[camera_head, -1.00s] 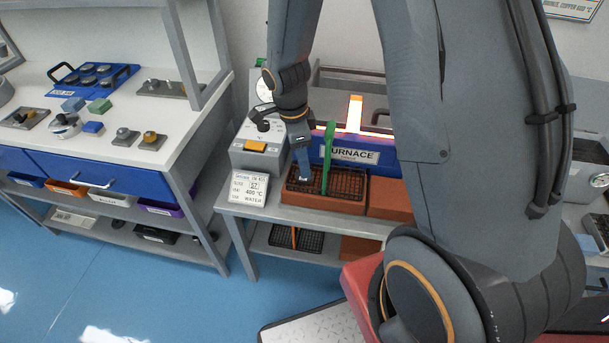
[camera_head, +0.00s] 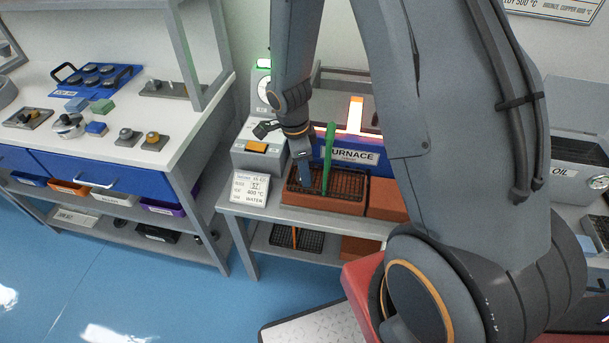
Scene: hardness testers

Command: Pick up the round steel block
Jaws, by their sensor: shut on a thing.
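My gripper (camera_head: 303,176) points down over the black wire rack (camera_head: 346,187) on the brick-coloured tray in front of the blue furnace (camera_head: 350,150). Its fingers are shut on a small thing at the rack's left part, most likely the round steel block. The fingers and the distance hide that block, so its shape and whether it touches the rack cannot be told. A green upright bar (camera_head: 328,158) stands just right of the fingers.
A grey tester (camera_head: 258,145) and a white card reading 400 °C and WATER (camera_head: 250,188) stand left of the rack. A glowing bar (camera_head: 355,114) rises behind the furnace front. A bench with several small blocks (camera_head: 75,105) is at left.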

